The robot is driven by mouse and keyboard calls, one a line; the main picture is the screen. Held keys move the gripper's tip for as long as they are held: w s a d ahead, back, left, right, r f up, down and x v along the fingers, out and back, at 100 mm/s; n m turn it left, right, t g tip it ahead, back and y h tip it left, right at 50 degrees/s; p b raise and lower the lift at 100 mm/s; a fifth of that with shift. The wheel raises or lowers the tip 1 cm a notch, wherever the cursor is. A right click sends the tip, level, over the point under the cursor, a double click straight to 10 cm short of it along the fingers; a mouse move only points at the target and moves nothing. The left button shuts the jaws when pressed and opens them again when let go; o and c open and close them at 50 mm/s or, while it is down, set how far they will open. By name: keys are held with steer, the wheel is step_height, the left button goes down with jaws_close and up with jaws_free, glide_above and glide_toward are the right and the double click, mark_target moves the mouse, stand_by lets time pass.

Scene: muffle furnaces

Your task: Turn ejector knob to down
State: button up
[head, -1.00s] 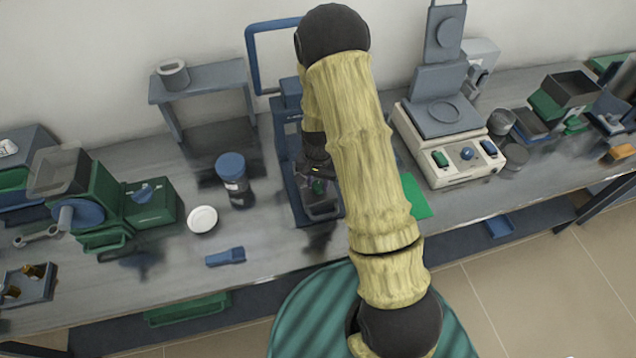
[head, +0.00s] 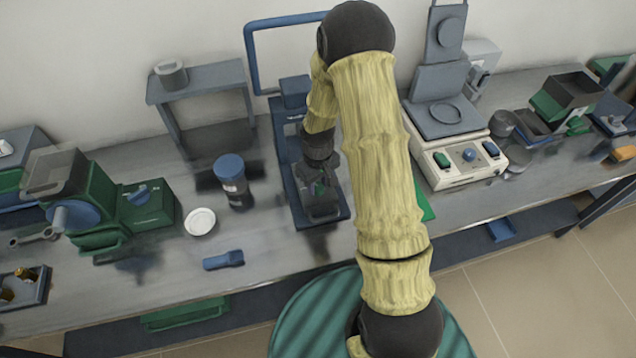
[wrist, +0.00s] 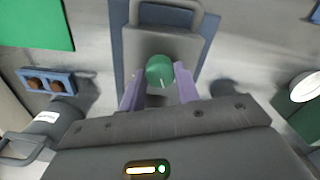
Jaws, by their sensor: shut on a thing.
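The green ejector knob (wrist: 160,71) sits on the grey body of a device (wrist: 190,46) with a blue base. A short pale mark on the knob points toward the bottom of the wrist picture. My gripper (wrist: 159,88) is shut on the knob, with one purple finger on each side. In the head view the device's blue base (head: 297,208) stands at the middle of the bench. My gripper (head: 319,172) reaches down over it there, and the knob (head: 319,190) shows only as a small green patch.
A dark jar with a blue lid (head: 230,168) and a white dish (head: 200,221) stand left of the device. A white instrument with coloured knobs (head: 450,160) stands to the right, beyond my arm. A blue tool (head: 223,260) lies near the front edge.

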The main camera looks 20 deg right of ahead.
mark_target(318, 186)
steer(key=n, duration=0.7)
steer(key=shift+w+r+p, duration=0.1)
steer(key=shift+w+p, duration=0.05)
steer(key=shift+p, duration=0.25)
steer(key=o, duration=1)
step_height(318, 186, up, 17)
steer(key=shift+r+b, duration=0.15)
steer(key=shift+b, duration=0.4)
